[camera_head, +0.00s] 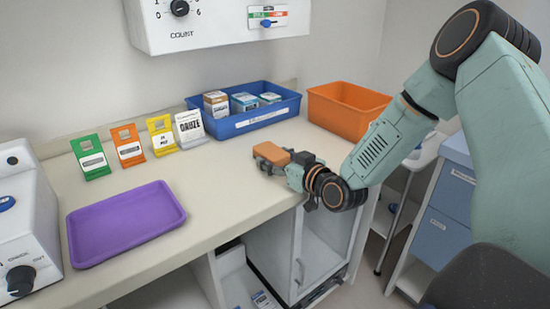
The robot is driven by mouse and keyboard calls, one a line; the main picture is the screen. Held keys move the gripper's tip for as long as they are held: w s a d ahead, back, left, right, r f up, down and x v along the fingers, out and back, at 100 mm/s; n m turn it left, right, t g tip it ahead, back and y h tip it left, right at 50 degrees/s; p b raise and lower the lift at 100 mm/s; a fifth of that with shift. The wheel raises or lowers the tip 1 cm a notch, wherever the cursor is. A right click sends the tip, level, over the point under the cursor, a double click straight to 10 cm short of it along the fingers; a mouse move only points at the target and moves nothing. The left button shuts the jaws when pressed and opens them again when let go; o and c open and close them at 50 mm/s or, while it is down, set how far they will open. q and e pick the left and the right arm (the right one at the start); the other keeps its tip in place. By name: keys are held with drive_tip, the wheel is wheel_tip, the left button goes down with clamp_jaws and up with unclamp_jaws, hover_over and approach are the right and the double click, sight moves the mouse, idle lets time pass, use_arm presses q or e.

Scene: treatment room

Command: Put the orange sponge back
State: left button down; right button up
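The orange sponge (270,153) is a small block at the right front part of the counter. My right gripper (276,160) reaches in from the right, low over the counter, with its fingers along the sponge; it appears shut on it. The fingers hide part of the sponge, and I cannot tell whether it touches the counter. An orange bin (344,118) stands at the back right of the counter; the inside that shows looks empty. My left gripper is not in view.
A blue bin (252,129) with several small boxes stands at the back. Coloured card stands (128,147) line the wall. A purple tray (125,222) lies at the left beside a white device (28,235). The counter (215,185) between tray and gripper is clear. A wall unit (215,22) hangs above.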

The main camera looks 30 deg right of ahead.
drive_tip(key=shift+o, duration=1)
drive_tip(key=shift+s+a+r, duration=0.1)
drive_tip(key=shift+a, duration=0.05)
drive_tip(key=shift+w+f, duration=0.2)
drive_tip(key=s+p, duration=0.2)
drive_tip(key=s, duration=0.1)
drive_tip(key=s+r+p, duration=0.1)
drive_tip(key=s+p, duration=0.1)
drive_tip(key=s, duration=0.1)
drive_tip(key=s+r+p, duration=0.1)
drive_tip(key=s, duration=0.2)
drive_tip(key=shift+s+d+p, duration=0.1)
drive_tip(key=shift+d+p, duration=0.3)
drive_tip(key=s+p, duration=0.2)
drive_tip(key=shift+s+d, duration=0.1)
drive_tip(key=shift+s, duration=0.3)
